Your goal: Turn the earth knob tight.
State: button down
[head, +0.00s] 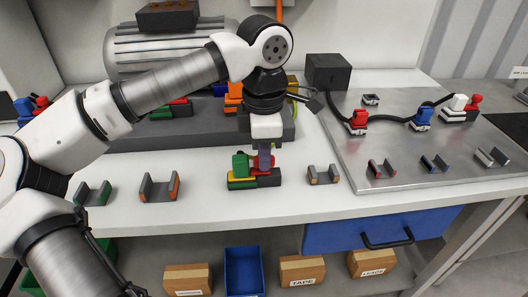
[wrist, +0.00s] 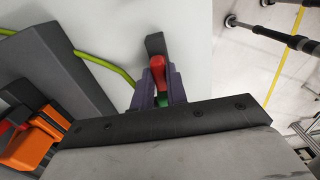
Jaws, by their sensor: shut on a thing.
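The earth terminal has a yellow-green base (head: 241,183), a green part (head: 240,164) and a dark grey block (head: 269,179) at its right end. It sits on the white bench near the front edge. My gripper (head: 265,160) points straight down at it, just right of the green part. Its purple fingers are closed around the red earth knob, which shows between them in the wrist view (wrist: 158,70). A bit of green shows below the knob there. The fingers hide much of the knob in the head view, so its turn angle cannot be told.
A grey motor (head: 165,50) stands behind on a dark slab. A yellow-green cable (wrist: 108,68) runs close by the gripper. Empty grey holders (head: 160,187) (head: 323,175) flank the terminal. A metal plate (head: 400,145) with red, blue and white connectors lies right.

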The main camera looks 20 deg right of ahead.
jog(key=shift+r, duration=0.1)
jog(key=c, duration=1.7)
grip_release()
notch_tip(320, 180, up, 14)
jog(key=shift+f, duration=0.1)
